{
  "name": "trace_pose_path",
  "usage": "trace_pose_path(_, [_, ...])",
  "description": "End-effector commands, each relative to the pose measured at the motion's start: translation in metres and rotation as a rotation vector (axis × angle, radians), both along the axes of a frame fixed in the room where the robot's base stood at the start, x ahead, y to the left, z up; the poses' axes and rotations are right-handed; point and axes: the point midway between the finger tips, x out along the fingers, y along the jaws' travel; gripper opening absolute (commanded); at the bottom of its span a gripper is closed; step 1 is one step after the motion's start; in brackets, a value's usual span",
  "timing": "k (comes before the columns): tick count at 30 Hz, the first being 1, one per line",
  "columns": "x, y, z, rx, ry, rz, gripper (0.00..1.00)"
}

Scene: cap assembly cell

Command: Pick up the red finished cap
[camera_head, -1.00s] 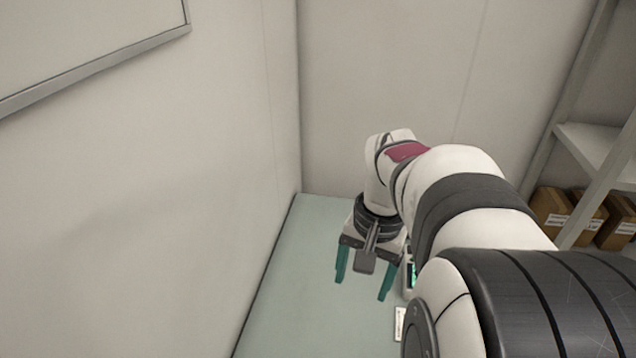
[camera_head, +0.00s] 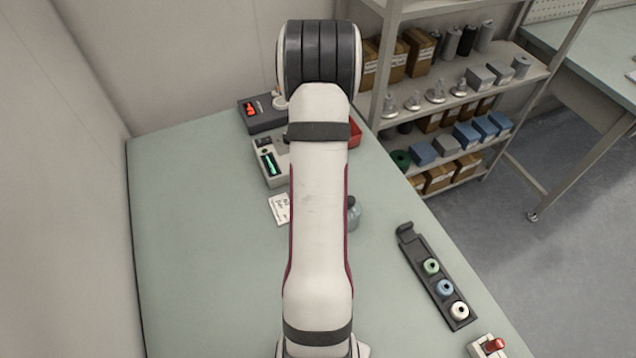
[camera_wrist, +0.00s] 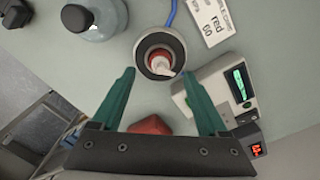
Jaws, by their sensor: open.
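In the wrist view my gripper (camera_wrist: 158,78) is open, with its two teal fingers apart and nothing held between them. A round dark-rimmed holder (camera_wrist: 146,40) stands just beyond the fingertips, roughly between them. A small part with a white tip and some red (camera_wrist: 160,63) sits inside it; I cannot tell for certain whether this is the red finished cap. A red block-like thing (camera_wrist: 150,125) shows between the fingers, nearer the gripper's base; it may be the red container (camera_head: 355,132) in the head view. In the head view my arm hides the gripper and the holder.
A device with a green display (camera_wrist: 240,85) stands right of the holder. A dark rack (camera_head: 415,255) holds green, blue and white rings. The left of the table (camera_head: 200,260) is clear.

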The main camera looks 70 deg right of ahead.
Motion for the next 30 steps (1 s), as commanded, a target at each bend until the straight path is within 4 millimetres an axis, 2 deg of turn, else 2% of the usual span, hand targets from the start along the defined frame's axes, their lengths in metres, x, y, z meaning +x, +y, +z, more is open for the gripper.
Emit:
trace_pose_path(3, [-0.001,0.004,-0.025,0.005,0.001,0.0,0.77])
trace_pose_path(6, [0.0,0.003,-0.036,0.002,0.001,0.0,0.77])
trace_pose_path(13, [0.0,0.003,-0.037,0.0,0.001,0.0,0.75])
trace_pose_path(22, [0.0,0.003,-0.037,0.001,0.001,0.0,0.21])
trace_pose_path(30, [0.0,0.003,-0.037,0.001,0.001,0.0,0.19])
